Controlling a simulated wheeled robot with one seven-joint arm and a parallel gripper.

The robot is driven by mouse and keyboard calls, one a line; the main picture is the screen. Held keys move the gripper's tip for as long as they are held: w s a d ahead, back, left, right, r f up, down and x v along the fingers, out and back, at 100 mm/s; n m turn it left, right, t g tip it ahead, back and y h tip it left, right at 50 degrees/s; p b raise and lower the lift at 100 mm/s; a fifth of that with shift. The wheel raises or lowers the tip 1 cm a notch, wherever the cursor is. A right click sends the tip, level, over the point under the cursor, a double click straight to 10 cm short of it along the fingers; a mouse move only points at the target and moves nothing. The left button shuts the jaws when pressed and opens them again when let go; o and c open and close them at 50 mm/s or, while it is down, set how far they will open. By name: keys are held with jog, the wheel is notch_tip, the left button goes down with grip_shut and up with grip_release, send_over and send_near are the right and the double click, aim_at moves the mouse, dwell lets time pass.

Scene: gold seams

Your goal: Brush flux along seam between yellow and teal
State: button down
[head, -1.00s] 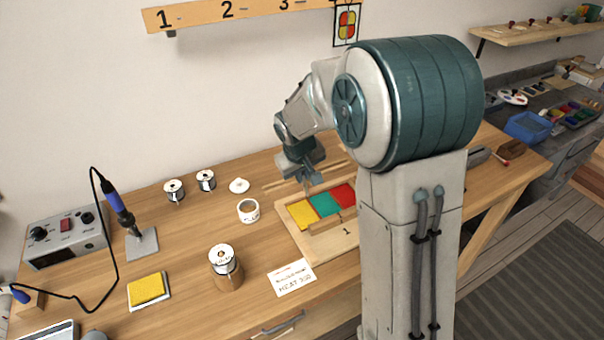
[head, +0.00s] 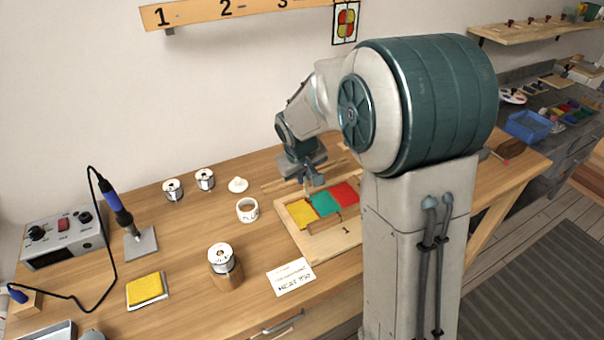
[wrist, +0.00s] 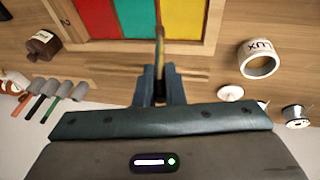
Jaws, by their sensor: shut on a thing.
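The yellow piece (head: 301,214), the teal piece (head: 324,204) and the red piece (head: 345,193) lie side by side in a wooden frame (head: 322,245) marked 1. My gripper (wrist: 160,88) is shut on a thin brush (wrist: 160,50), which points away from the fingers. In the wrist view the brush tip lies in line with the seam between the teal piece (wrist: 133,18) and the yellow piece (wrist: 182,18). I cannot tell whether it touches. The white flux pot (head: 247,210) stands open left of the frame; it also shows in the wrist view (wrist: 259,65).
A white lid (head: 238,185) and two solder spools (head: 205,180) lie behind the pot. A soldering iron (head: 118,205), yellow sponge (head: 146,289), wood-based spool holder (head: 226,270) and card (head: 291,277) are left and in front. Thin wooden strips (wrist: 110,72) lie behind the frame.

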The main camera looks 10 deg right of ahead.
jog(key=s+d+b, duration=0.2)
jog(key=s, duration=0.5)
dwell(3.7)
jog(key=shift+d, duration=0.1)
notch_tip(320, 180, up, 6)
jog(key=p, duration=0.3)
jog(key=shift+p, duration=0.35)
jog(key=shift+d, duration=0.15)
dwell(0.6)
